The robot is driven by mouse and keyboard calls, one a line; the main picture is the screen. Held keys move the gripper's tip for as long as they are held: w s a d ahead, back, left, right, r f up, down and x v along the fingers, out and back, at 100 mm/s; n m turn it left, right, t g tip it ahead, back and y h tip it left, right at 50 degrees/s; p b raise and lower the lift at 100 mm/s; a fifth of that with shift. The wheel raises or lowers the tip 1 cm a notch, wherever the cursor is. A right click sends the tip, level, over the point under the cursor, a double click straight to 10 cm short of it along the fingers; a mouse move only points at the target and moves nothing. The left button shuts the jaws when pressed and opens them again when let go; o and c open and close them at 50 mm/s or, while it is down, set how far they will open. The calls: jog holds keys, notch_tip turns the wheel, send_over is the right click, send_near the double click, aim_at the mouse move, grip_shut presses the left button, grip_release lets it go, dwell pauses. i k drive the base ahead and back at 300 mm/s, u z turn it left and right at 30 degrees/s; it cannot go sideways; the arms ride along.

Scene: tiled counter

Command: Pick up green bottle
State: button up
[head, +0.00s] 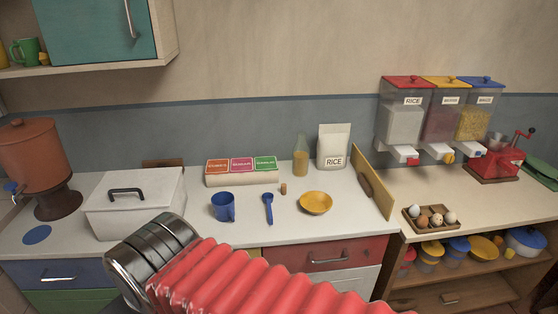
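A clear, faintly green bottle (300,161) with a narrow neck and yellowish contents stands upright at the back of the white counter, in front of the blue-grey wall band. It is the only bottle I can make out on this counter. A small cork-like brown piece (283,188) lies in front of it. My arm, with red bellows and a dark metal joint, crosses the bottom of the head view, well in front of the bottle. My gripper's fingers do not show.
A white RICE bag (333,147) stands right of the bottle, label boxes (241,171) left. A blue mug (222,206), blue spoon (268,207) and yellow bowl (315,202) lie in front. A wooden board (371,182) stands at the counter's right end.

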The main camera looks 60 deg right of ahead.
aim_at(301, 150)
jog(key=u, duration=1.5)
jog(key=k, duration=2.35)
jog(key=z, duration=0.5)
